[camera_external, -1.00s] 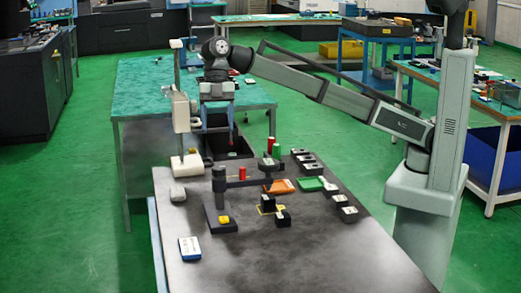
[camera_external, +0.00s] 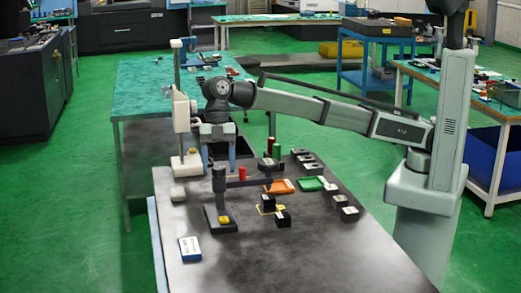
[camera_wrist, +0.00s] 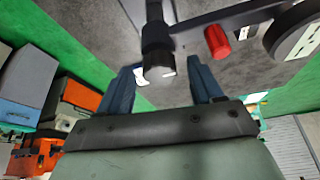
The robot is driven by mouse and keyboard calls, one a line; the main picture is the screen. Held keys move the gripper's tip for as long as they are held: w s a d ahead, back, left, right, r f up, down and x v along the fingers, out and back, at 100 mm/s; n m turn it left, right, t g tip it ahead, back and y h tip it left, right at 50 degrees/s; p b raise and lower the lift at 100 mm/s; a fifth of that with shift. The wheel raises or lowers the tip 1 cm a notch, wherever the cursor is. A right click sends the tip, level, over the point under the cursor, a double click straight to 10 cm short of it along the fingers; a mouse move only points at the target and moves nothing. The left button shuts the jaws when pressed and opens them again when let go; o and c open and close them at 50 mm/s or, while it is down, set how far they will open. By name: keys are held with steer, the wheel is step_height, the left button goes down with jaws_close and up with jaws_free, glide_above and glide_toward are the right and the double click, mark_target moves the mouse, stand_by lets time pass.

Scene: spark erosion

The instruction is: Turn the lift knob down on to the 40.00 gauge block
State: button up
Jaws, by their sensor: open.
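The post's dark round top (camera_wrist: 157,55), perhaps the lift knob, shows between my fingers in the wrist view. My gripper (camera_external: 219,160) is open, its blue fingers pointing down close over the post, one on each side; contact cannot be told. A small yellow piece (camera_external: 224,219) lies on the stand's base. Dark blocks with pale tops (camera_external: 283,219) stand right of it; I cannot read which is the 40.00 gauge block.
A cream height gauge (camera_external: 181,110) rises at the back left. A blue-white box (camera_external: 190,248) lies in front; the table's front right is clear.

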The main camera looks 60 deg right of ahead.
steer(key=shift+c, duration=0.3)
steer(key=c, duration=1)
steer(key=shift+m, duration=0.4)
steer(key=m, duration=0.2)
steer(key=m+t, duration=0.1)
steer(key=shift+s+d+m+t+y, duration=0.1)
steer(key=shift+s+m+t+y, duration=0.1)
steer(key=shift+m+t+y, duration=0.15)
steer(key=m+t, duration=0.1)
steer(key=m, duration=0.2)
steer(key=m+t, duration=0.1)
steer(key=m, duration=0.2)
steer(key=shift+s+t, duration=0.1)
steer(key=shift+t, duration=0.15)
steer(key=m, duration=0.2)
steer(key=m+t+h, duration=0.1)
steer(key=m, duration=0.2)
steer(key=shift+s+a+m+t+h, duration=0.15)
steer(key=shift+a+m+t+h, duration=0.1)
steer(key=shift+m+t, duration=0.1)
steer(key=m, duration=0.2)
steer(key=m+t+h, duration=0.1)
steer(key=m, duration=0.2)
steer(key=shift+h, duration=0.3)
